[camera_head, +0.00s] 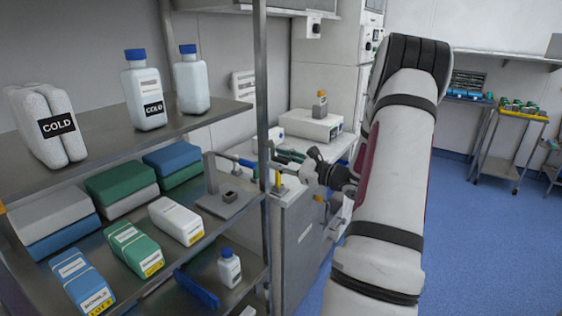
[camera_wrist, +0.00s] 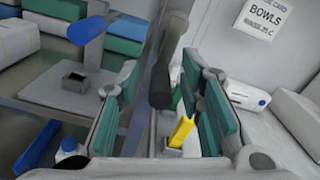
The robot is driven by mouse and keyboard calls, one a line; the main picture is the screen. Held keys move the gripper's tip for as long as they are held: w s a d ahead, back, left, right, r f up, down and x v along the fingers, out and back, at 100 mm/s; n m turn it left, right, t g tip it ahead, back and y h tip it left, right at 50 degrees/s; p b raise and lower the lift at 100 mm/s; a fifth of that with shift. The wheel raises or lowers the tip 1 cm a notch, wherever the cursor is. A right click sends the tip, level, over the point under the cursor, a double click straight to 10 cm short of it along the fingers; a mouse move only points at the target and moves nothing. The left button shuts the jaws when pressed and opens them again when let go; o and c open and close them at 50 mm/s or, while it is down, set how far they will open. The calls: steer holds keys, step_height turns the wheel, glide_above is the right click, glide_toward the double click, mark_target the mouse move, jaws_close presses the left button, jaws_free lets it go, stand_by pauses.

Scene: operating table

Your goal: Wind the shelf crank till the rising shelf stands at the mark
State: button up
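My gripper (camera_wrist: 155,115) is open, its two teal-padded fingers apart; in the head view it (camera_head: 285,165) is by the rack's front right upright. A dark grey rounded grip (camera_wrist: 160,78), which looks like the crank handle, shows between or just beyond the fingers; I cannot tell if they touch it. A yellow piece (camera_wrist: 182,131) with green behind it also shows between the fingers. A grey plate with an upright post (camera_head: 227,203), perhaps the rising shelf, sits at the rack's right end; it is also in the wrist view (camera_wrist: 50,92). A blue bar (camera_head: 238,161) is near its post top. I cannot clearly make out the mark.
The rack's upper shelf (camera_head: 100,127) holds white bottles (camera_head: 146,92) and a COLD pack (camera_head: 48,125). Lower levels hold folded cloths (camera_head: 120,183), cartons (camera_head: 176,220) and a small bottle (camera_head: 229,268). A grey cabinet (camera_head: 300,250) stands behind my gripper. Blue floor is open at right.

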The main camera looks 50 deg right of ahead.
jaws_close()
steer(key=shift+a, duration=0.15)
